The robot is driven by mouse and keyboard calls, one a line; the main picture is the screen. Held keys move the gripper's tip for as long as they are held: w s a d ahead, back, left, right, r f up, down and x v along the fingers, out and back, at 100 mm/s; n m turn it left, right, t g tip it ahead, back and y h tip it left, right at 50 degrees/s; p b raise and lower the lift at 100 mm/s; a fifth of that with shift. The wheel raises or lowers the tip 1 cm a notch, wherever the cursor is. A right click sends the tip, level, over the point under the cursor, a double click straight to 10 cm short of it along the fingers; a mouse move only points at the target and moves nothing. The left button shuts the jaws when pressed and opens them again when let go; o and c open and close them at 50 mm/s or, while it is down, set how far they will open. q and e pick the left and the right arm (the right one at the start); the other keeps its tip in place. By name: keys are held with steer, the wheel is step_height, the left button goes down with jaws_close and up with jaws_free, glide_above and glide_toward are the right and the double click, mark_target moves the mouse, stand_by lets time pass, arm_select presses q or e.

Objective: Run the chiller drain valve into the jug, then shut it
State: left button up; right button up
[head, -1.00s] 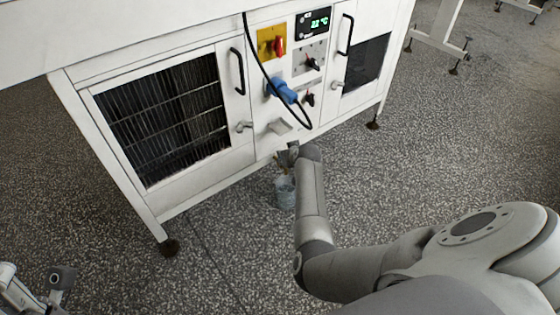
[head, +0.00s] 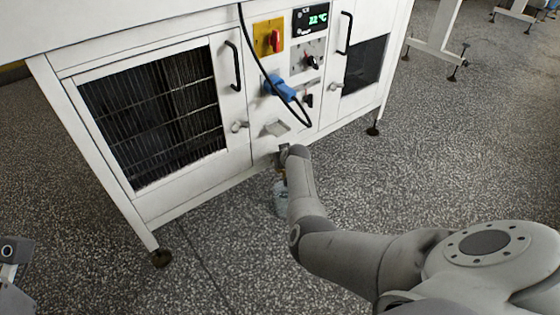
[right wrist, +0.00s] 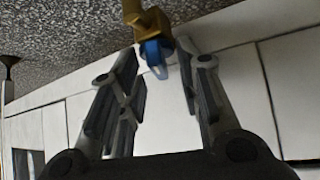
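The drain valve is a brass fitting (right wrist: 133,12) with a blue handle (right wrist: 154,55), seen at the top of the right wrist view. My right gripper (right wrist: 160,62) is open, with its fingertips on either side of the blue handle; I cannot tell whether they touch it. In the head view my right gripper (head: 284,154) is at the chiller's lower front edge, mostly hidden by its own arm. The jug (head: 281,202), bluish and translucent, stands on the floor below, partly behind my forearm. My left gripper (head: 10,262) shows only in part at the lower left corner.
The white chiller cabinet (head: 262,150) has a grille (head: 155,115), door handles, a red switch (head: 275,41), a display (head: 311,19) and a blue plug (head: 283,88) with a black hanging cable. Its legs stand on speckled floor, which is clear in front.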

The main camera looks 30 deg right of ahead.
steer(key=c, duration=0.7)
steer(key=shift+o, duration=0.2)
